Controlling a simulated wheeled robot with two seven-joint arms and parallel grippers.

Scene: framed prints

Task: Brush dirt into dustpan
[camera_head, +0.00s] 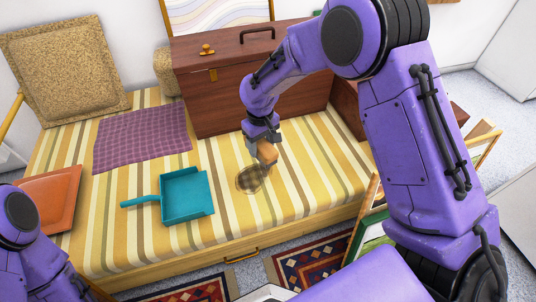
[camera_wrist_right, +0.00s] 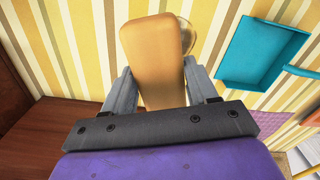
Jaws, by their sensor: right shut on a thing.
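The teal dustpan (camera_head: 185,196) lies on the striped bench cover, its handle pointing left; it also shows at the upper right in the right wrist view (camera_wrist_right: 262,52). A round brownish patch (camera_head: 249,180), which looks like the dirt, lies to the right of the pan. My right gripper (camera_head: 264,148) is shut on a tan block-like brush (camera_head: 268,155), just above and behind the patch. In the right wrist view the brush (camera_wrist_right: 153,50) sits between both fingers (camera_wrist_right: 157,88) and partly covers the patch. Its bristles are hidden. My left gripper is out of view.
A brown wooden chest (camera_head: 225,95) stands behind the right gripper. A purple checked cloth (camera_head: 140,138), a tan cushion (camera_head: 70,70) and an orange cushion (camera_head: 50,198) lie to the left. Framed pictures (camera_head: 368,225) lean at the right. The cover between patch and pan is clear.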

